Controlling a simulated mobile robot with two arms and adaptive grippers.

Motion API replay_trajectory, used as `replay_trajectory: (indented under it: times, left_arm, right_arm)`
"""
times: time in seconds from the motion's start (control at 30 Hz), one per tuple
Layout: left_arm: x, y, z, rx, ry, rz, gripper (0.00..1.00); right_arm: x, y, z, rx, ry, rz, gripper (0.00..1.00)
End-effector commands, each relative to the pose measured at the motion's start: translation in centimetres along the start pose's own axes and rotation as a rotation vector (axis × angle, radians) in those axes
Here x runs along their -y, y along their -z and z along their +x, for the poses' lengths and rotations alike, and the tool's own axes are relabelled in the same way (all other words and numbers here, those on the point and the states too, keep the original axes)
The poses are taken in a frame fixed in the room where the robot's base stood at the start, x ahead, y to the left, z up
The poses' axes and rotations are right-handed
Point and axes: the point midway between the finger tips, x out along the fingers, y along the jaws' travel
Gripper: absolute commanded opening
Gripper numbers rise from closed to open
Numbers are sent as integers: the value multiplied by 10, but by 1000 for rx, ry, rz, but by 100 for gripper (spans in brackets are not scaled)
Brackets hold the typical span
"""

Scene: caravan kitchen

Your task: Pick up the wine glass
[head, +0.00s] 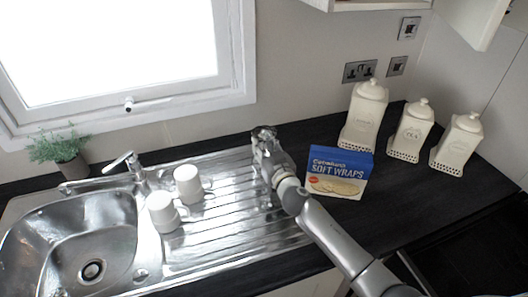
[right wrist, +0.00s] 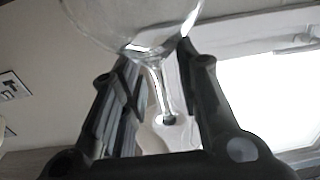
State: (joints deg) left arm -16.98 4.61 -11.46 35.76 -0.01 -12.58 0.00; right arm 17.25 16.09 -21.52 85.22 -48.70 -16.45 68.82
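The clear wine glass shows in the right wrist view, with its bowl (right wrist: 135,22) at the top edge, partly cut off. Its thin stem runs down between the two dark fingers of my right gripper (right wrist: 160,70). The fingers stand on either side of the stem with gaps showing, so the gripper looks open around it. In the head view my right gripper (head: 264,142) is over the right part of the metal drainer (head: 225,222). There the glass is hard to make out against the gripper and shiny metal. My left gripper is not in view.
Two white mugs (head: 188,184) stand on the drainer, left of my gripper. A blue soft wraps box (head: 338,172) stands close to its right. Several cream canisters (head: 411,131) stand along the back right. The sink (head: 75,240) and a potted plant (head: 63,155) are at the left.

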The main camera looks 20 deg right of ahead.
Motion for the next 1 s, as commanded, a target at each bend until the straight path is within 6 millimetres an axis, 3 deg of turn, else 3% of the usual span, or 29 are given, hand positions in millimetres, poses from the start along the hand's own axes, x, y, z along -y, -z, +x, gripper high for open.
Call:
replay_trajectory:
  times: [0.13, 0.37, 0.8, 1.0]
  left_arm:
    - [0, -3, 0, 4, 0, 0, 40]
    - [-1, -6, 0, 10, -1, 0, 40]
    - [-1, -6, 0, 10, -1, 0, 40]
    - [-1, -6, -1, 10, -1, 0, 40]
  right_arm:
    - [0, 0, 0, 0, 0, 0, 29]
    - [0, 0, 0, 0, 0, 0, 0]
    - [0, 2, 0, -2, 0, 0, 0]
    - [0, 12, 0, -5, 1, 1, 0]
